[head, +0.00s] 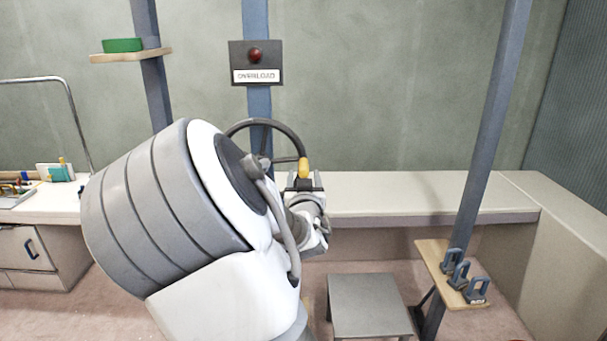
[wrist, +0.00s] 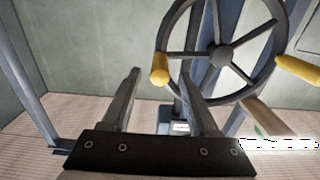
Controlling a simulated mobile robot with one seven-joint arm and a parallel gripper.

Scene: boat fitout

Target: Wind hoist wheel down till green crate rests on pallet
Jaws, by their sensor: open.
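The hoist wheel (head: 270,122) is a dark spoked ring on a blue post, partly hidden behind my arm in the head view. In the wrist view the wheel (wrist: 221,56) shows its hub, spokes and two yellow handles. My gripper (wrist: 160,74) is open, with one yellow handle (wrist: 160,68) appearing between its fingertips; contact cannot be told. In the head view a yellow handle (head: 304,168) shows just above my gripper (head: 304,177). A green box (head: 122,45) sits on a small wooden shelf at upper left; whether it is the crate is unclear. I cannot identify a pallet.
A panel (head: 256,62) with a red lamp and an overload label hangs above the wheel. A pale bench (head: 400,192) runs along the wall. A grey stool (head: 368,305) stands below. A wooden shelf (head: 440,265) with blue shackle-like parts is at right. A cluttered counter (head: 50,205) is at left.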

